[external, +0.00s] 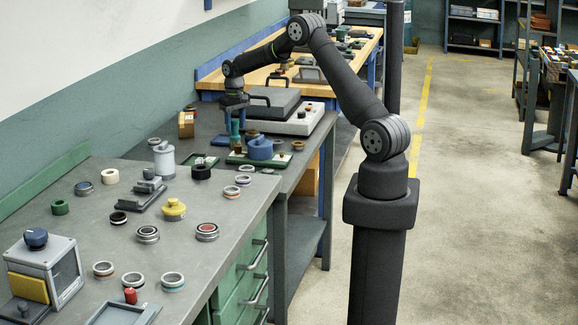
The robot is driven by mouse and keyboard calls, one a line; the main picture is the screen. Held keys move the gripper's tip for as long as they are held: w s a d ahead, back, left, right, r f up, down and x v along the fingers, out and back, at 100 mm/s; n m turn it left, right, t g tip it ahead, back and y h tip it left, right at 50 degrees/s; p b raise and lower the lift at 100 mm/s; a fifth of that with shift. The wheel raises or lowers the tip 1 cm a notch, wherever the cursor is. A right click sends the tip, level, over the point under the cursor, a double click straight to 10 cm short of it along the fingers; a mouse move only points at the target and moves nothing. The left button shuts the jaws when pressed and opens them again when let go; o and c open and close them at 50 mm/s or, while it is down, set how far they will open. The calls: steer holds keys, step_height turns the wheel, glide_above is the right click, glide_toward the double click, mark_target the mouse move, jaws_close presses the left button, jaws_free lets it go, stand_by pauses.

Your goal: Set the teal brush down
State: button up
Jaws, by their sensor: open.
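The teal brush (235,130) stands upright directly below my gripper (235,110), at the left end of a green board on the grey bench. My gripper points down and its jaws are open. Its fingertips are at the brush's top; whether they touch it is too small to tell. The brush's lower end looks to be at the level of the board, but whether it rests there I cannot tell.
A blue rounded block (261,148) stands close to the right of the brush on the green board (285,160). A grey-topped machine (298,118) is behind. A white cylinder (164,158) and several rings lie on the nearer bench (205,255).

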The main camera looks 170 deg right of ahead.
steer(key=shift+o, duration=0.4)
step_height(320, 180, up, 10)
steer(key=shift+r, duration=0.1)
